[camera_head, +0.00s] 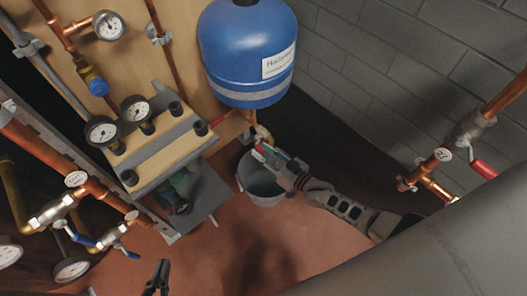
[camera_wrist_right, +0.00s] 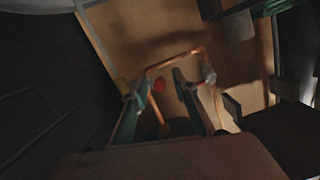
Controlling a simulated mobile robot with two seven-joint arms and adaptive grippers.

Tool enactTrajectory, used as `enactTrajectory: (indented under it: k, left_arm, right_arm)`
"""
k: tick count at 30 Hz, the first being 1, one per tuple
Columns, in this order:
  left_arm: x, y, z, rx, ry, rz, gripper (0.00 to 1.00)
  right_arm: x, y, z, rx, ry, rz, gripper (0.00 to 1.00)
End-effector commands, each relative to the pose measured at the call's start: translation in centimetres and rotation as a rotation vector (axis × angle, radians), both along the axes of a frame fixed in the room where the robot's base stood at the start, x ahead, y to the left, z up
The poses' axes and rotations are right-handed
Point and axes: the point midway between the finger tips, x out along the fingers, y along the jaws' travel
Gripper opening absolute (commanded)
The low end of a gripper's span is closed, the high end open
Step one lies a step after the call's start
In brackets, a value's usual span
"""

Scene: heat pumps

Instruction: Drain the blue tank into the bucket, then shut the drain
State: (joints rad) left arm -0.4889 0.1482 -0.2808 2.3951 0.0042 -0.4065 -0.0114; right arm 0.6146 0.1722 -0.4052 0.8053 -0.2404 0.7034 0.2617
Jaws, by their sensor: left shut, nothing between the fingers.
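The blue tank (camera_head: 247,50) hangs on the wooden board, with a white label on its side. A grey bucket (camera_head: 264,188) stands on the floor below it. Between them is a small brass fitting (camera_head: 262,133). My right gripper (camera_head: 262,150) is over the bucket's rim, close to this fitting. My left gripper (camera_head: 160,268) is shut and empty at the bottom edge, away from the tank. The bucket's contents are unclear.
Copper pipes with gauges and a blue-handled valve (camera_head: 85,240) run along the left. A manifold with gauges (camera_head: 150,140) stands left of the bucket. A red-handled valve (camera_head: 484,168) is at the right. Reddish floor (camera_head: 300,235) in front of the bucket is clear.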

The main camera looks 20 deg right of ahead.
Motion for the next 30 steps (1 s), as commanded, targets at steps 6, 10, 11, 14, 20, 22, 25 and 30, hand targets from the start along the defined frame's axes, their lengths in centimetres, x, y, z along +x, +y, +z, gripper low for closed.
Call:
enactTrajectory:
  k: [6, 10, 11, 14, 20, 22, 25, 30]
  left_arm:
    - [0.1, -0.1, 0.2, -0.004, -0.005, -0.001, 0.00]
    - [0.1, -0.1, 0.2, -0.003, -0.004, -0.001, 0.00]
    - [0.1, -0.1, 0.2, -0.003, -0.004, -0.001, 0.00]
    - [0.1, -0.1, 0.2, -0.003, -0.003, -0.001, 0.00]
    - [0.1, -0.1, 0.2, -0.003, -0.003, -0.001, 0.00]
    - [0.1, -0.1, 0.2, -0.003, -0.003, -0.001, 0.00]
    - [0.1, -0.1, 0.2, -0.003, -0.003, -0.001, 0.00]
    - [0.1, -0.1, 0.2, -0.003, -0.003, -0.001, 0.00]
  right_arm:
    - [-0.7, -0.4, 0.0, -0.001, 0.001, -0.001, 0.28]
    - [-2.4, -1.0, 0.2, -0.003, 0.001, 0.001, 0.28]
    - [-2.9, -1.3, 0.3, -0.003, 0.002, 0.001, 0.28]
    - [-4.8, -2.1, 0.6, -0.002, 0.001, 0.001, 0.28]
    - [-8.4, -3.6, 1.1, -0.002, 0.002, 0.001, 0.28]
    - [-9.3, -3.9, 1.3, -0.001, 0.002, 0.000, 0.28]
    - [-10.3, -4.4, 1.4, 0.000, 0.001, 0.000, 0.28]
    - [-10.9, -4.6, 1.6, 0.000, -0.001, 0.000, 0.28]
